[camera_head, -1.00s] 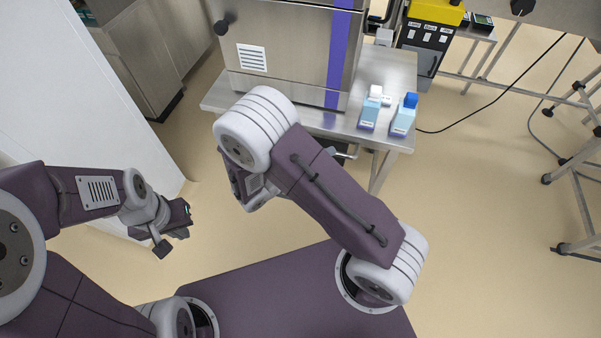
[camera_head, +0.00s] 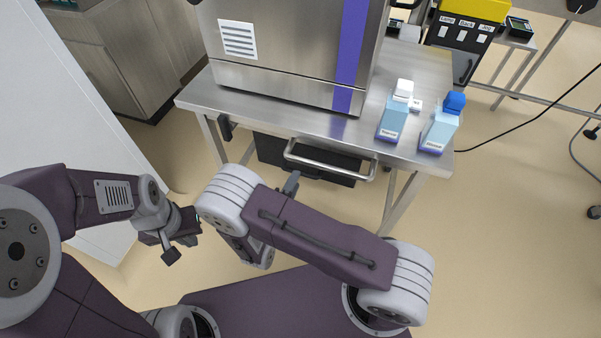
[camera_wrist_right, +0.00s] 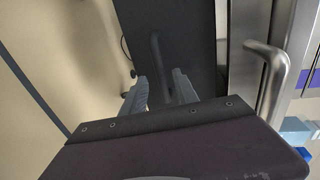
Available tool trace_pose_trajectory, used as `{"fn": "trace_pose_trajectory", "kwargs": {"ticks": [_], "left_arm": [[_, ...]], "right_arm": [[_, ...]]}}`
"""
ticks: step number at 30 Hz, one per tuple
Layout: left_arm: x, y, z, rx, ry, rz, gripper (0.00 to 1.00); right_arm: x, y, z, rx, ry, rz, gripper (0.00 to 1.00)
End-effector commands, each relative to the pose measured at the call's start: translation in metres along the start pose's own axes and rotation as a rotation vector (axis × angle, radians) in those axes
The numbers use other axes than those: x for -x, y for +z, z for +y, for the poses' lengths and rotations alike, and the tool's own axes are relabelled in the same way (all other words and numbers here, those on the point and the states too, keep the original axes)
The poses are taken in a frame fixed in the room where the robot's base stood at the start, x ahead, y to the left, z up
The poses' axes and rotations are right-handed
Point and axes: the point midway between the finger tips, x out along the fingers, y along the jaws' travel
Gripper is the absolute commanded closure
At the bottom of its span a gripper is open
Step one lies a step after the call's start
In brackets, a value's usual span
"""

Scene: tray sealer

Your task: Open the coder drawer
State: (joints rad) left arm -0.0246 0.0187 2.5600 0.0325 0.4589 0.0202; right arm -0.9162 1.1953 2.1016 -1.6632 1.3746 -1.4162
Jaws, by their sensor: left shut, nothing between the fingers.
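A dark drawer-like unit (camera_head: 268,150) is under the steel table; I cannot read a label on it. In the right wrist view its dark face (camera_wrist_right: 190,30) carries a dark bar handle (camera_wrist_right: 157,55). A steel bar handle (camera_head: 330,167) sticks out below the table edge and shows at the right of the wrist view (camera_wrist_right: 272,75). My right gripper (camera_wrist_right: 158,90) is open, its fingers pointing at the dark face with the dark handle beyond the gap; contact is not visible. In the head view my forearm mostly hides it. My left gripper (camera_head: 178,248) is shut and empty, away from the table.
The steel table (camera_head: 290,115) bears a large steel machine (camera_head: 285,45) and two blue-and-white bottles (camera_head: 393,120) (camera_head: 440,125) at its right end. A white panel (camera_head: 60,130) stands on the left.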

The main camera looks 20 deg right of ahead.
Motion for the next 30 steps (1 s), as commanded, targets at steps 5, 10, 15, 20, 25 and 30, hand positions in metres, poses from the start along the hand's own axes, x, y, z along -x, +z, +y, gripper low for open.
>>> {"fn": "trace_pose_trajectory", "kwargs": {"ticks": [5, 10, 15, 20, 25, 30], "left_arm": [[-0.02, 0.002, 0.0, 0.0, 0.0, 0.0, 1.0], [-0.024, 0.003, 0.0, 0.0, 0.0, 0.0, 1.0], [-0.024, 0.003, 0.0, 0.0, 0.0, 0.0, 1.0], [-0.024, 0.002, 0.0, 0.0, 0.0, 0.0, 1.0], [-0.024, 0.002, 0.0, 0.0, 0.0, 0.0, 1.0], [-0.024, 0.003, 0.0, 0.0, 0.0, 0.0, 1.0]], "right_arm": [[-0.037, -0.001, 0.004, -0.004, -0.001, 0.005, 0.64], [-0.052, 0.0, 0.001, -0.002, -0.001, 0.001, 0.64], [-0.054, 0.0, 0.0, -0.001, -0.001, 0.0, 0.64], [-0.054, 0.0, 0.0, -0.001, -0.001, 0.0, 0.84], [-0.054, 0.0, 0.0, -0.001, -0.001, 0.0, 1.0], [-0.054, 0.0, 0.0, -0.001, -0.001, 0.0, 1.0]]}}
